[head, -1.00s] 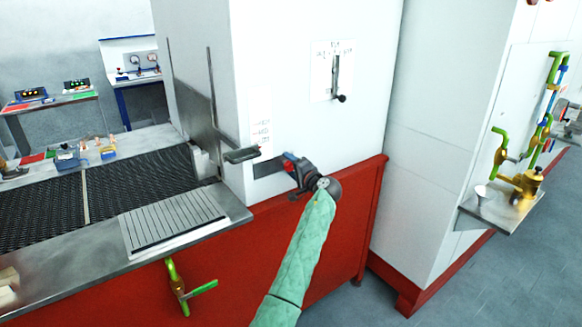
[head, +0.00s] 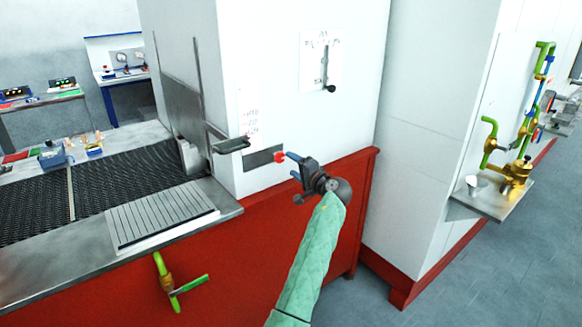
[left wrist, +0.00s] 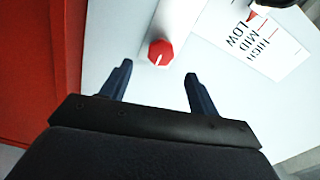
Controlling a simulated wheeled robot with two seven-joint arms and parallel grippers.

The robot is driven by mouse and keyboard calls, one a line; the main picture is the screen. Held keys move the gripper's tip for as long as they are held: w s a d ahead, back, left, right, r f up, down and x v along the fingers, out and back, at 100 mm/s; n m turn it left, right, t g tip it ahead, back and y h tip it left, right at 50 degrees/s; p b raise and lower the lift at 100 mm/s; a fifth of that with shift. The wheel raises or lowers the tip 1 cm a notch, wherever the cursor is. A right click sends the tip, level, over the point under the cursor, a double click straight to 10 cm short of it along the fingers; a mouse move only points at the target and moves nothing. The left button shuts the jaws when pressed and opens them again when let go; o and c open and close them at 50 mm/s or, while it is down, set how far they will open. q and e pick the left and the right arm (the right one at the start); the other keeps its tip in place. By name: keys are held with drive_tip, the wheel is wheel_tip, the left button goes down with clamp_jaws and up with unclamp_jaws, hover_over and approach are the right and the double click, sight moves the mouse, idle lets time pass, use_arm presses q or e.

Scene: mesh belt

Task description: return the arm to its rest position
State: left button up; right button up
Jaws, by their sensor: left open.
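My left gripper (head: 291,165) is open and empty, in front of the white cabinet's side, at the end of my green-sleeved arm. A red knob (head: 280,157) sits just beyond its fingertips, at the right end of a dark slot strip in the cabinet face. In the left wrist view my open fingers (left wrist: 158,69) point toward the red knob (left wrist: 160,52), which shows ahead of the gap between them. I see nothing held between the fingers. My right gripper is in neither view.
The white cabinet (head: 215,70) stands on a red base (head: 240,270). A black-knobbed lever (head: 331,88) is above right of my gripper, and a metal ledge (head: 231,145) juts out to its left. Green-handled valves stand at right. Grey floor lies open at lower right.

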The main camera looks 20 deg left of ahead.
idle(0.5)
use_arm(q)
drive_tip(key=s+d+f+n+g+h, duration=0.2)
drive_tip(key=s+d+f+h, duration=0.2)
drive_tip(key=s+f+h, duration=0.55)
drive_tip(key=s+d+f+n+g+h, duration=0.1)
drive_tip(key=s+d+f+h, duration=0.4)
drive_tip(key=s+f, duration=0.9)
drive_tip(key=s+a+f+g, duration=0.1)
drive_tip(key=s+f+g, duration=0.2)
drive_tip(key=s+f, duration=1.1)
drive_tip(key=s+a+f+g, duration=0.2)
drive_tip(key=s+f, duration=1.2)
drive_tip(key=s, duration=0.8)
drive_tip(key=shift+s+a+f+g+h, duration=0.2)
drive_tip(key=shift+s+f+g+h, duration=0.2)
drive_tip(key=shift+g, duration=0.4)
drive_tip(key=shift+w, duration=0.1)
